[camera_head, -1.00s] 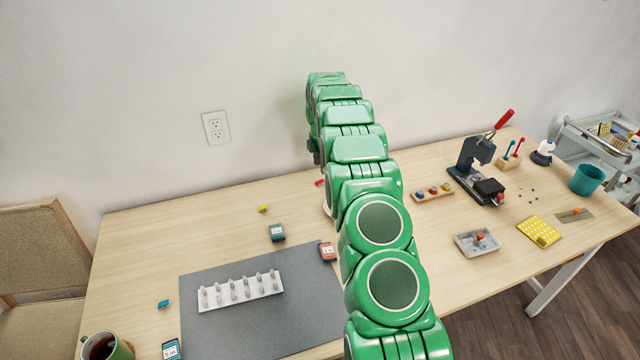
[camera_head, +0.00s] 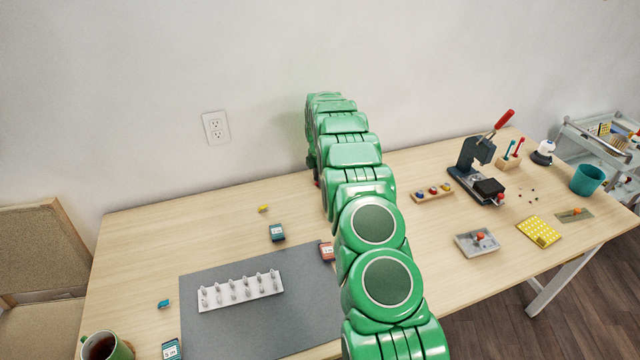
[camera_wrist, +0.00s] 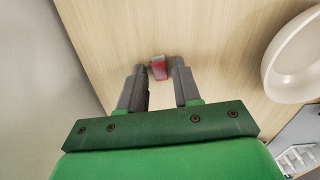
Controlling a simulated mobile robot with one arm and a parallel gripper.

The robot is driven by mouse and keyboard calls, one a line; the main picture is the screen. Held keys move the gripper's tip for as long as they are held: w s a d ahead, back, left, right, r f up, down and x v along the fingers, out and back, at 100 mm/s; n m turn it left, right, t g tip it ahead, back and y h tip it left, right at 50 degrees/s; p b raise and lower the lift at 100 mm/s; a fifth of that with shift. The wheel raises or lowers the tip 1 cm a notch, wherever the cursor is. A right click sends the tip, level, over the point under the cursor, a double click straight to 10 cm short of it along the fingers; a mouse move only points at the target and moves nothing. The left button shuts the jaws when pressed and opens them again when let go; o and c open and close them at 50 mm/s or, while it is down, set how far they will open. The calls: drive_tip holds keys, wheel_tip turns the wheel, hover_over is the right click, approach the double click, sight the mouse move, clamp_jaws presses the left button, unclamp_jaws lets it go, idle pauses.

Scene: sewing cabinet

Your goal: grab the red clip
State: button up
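The small red clip (camera_wrist: 158,69) lies on the wooden table in the wrist view, with a pale grey top edge. My gripper (camera_wrist: 157,72) is open, with one grey finger on each side of the clip near the fingertips. I see gaps beside the clip and cannot tell whether either finger touches it. In the head view only a small red bit (camera_head: 317,182) shows at my arm's edge. My green arm hides the gripper there.
A white round dish (camera_wrist: 295,62) stands right of my gripper in the wrist view. In the head view, a yellow piece (camera_head: 263,208), a teal-labelled box (camera_head: 277,232) and a red-labelled box (camera_head: 327,251) lie left of my arm. The wall (camera_head: 260,90) is close behind.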

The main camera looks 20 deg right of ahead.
clamp_jaws()
drive_tip(key=shift+r, duration=1.5)
drive_tip(key=shift+s+r, duration=0.3)
drive_tip(key=shift+r, duration=0.15)
drive_tip(key=s+a+r, duration=0.2)
drive_tip(key=s+r, duration=0.7)
drive_tip(key=s, duration=0.4)
drive_tip(key=shift+a, duration=0.35)
